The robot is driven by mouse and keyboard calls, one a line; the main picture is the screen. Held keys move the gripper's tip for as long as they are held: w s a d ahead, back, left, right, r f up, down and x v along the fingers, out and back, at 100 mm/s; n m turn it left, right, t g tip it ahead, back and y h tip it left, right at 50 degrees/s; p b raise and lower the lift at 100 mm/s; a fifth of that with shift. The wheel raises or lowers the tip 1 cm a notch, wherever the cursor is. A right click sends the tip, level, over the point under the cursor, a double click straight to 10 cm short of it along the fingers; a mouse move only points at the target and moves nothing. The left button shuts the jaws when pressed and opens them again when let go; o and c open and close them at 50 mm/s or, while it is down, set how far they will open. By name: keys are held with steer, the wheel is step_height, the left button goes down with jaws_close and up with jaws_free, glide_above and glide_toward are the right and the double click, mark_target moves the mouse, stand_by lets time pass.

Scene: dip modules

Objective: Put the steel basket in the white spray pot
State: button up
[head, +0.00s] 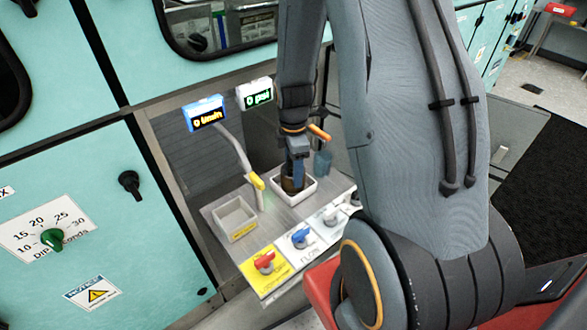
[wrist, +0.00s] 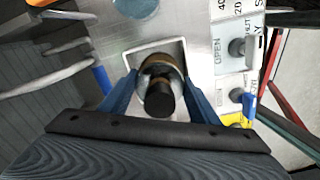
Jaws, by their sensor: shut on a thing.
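The steel basket (wrist: 160,67) shows in the wrist view as a round, brownish metal body with a dark upright handle. My gripper (wrist: 158,100) is shut on this handle, with one blue finger on each side. In the head view my gripper (head: 296,160) points down over a square white pot (head: 310,193), and the basket's dark lower part (head: 292,186) shows within the pot's rim. The pot's white rim also frames the basket in the wrist view (wrist: 183,52). I cannot tell whether the basket touches the pot's floor; my fingers hide part of it.
A second white square tray (head: 235,218) with a yellow label sits left on the steel bench. A yellow-tipped spout (head: 257,182) stands between them. A bluish cup (head: 322,163) is behind right. Red (head: 264,262) and blue (head: 301,238) valves line the front. Two displays (head: 205,114) stand behind.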

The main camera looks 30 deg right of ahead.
steer(key=o, duration=1.2)
steer(key=shift+f, duration=0.1)
step_height(320, 180, up, 12)
steer(key=shift+f+b, duration=0.25)
steer(key=shift+b, duration=0.55)
steer(key=shift+s+a+r, duration=0.1)
steer(key=shift+a+r, duration=0.05)
steer(key=shift+r, duration=0.25)
steer(key=s+a+r+m, duration=0.1)
steer(key=s+a+m, duration=0.8)
steer(key=s+m, duration=0.3)
steer(key=m, duration=0.3)
steer(key=shift+a+r+m+t, duration=0.2)
steer(key=shift+a+m+t, duration=0.1)
steer(key=shift+a+m, duration=0.1)
steer(key=shift+w, duration=0.1)
